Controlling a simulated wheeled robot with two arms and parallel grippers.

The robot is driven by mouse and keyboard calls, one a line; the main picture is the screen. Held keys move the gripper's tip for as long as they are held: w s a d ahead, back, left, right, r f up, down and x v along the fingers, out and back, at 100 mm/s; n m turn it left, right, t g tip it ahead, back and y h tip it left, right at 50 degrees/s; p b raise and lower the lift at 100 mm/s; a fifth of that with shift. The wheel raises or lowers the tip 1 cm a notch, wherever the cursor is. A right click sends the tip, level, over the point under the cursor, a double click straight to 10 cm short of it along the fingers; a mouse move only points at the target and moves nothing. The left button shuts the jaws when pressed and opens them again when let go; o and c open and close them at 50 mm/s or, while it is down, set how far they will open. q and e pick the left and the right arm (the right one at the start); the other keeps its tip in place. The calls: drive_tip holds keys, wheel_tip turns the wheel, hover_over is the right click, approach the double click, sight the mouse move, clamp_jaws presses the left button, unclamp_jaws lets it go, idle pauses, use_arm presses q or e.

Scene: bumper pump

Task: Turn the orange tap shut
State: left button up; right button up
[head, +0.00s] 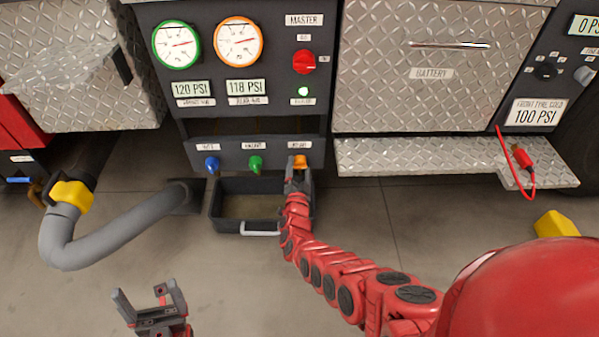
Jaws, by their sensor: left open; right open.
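The orange tap (300,162) sits at the right end of a row of three taps under the dark gauge panel. My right gripper (299,166) is at the orange tap, its fingers around or just in front of it; contact cannot be told. The tap is partly hidden by the gripper, so its handle angle is unclear. The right gripper is open. My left gripper (150,299) is open and empty, low at the left above the floor, well away from the taps.
A blue tap (212,164) and a green tap (256,164) are left of the orange one. A dark drip tray (228,226) stands below. A grey hose (115,238) with a yellow coupling lies at left. A diamond-plate step (420,158) juts out at right.

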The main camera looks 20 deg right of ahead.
drive_tip(key=shift+w+d, duration=0.15)
drive_tip(key=shift+w, duration=0.2)
clamp_jaws()
idle(0.3)
